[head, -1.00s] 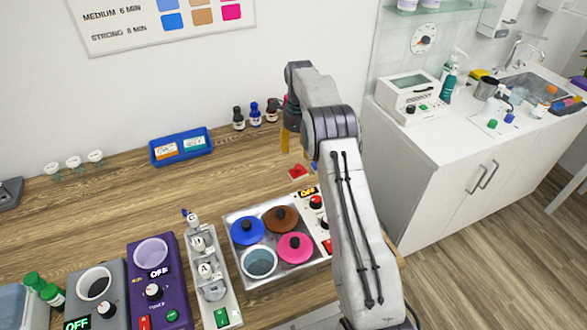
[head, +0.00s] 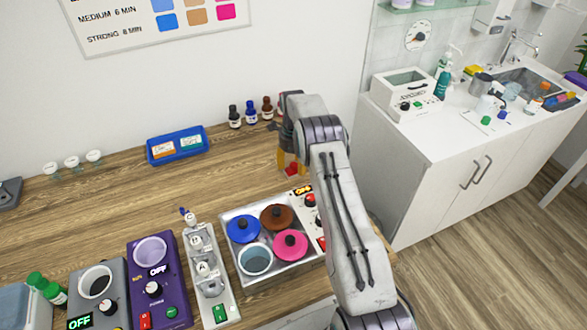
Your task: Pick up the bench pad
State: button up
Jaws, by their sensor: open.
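My gripper (head: 291,164), with yellow-orange fingers, points down over the wooden bench, near the back right. Its fingers are apart. A small red object (head: 291,171) lies on the bench at the fingertips and shows between them. It is partly hidden by my gripper, and I cannot tell whether the fingers touch it. No thing is clearly recognisable as a bench pad; this red object may be it.
A metal bath (head: 232,270) with coloured lids and a control panel stands in front of my gripper. Small bottles (head: 251,115) stand along the wall behind. A blue tray (head: 153,158) lies to the left. Bare wood (head: 110,200) is free at left centre.

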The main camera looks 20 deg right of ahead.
jog(key=shift+o, duration=0.2)
grip_shut()
dwell(0.4)
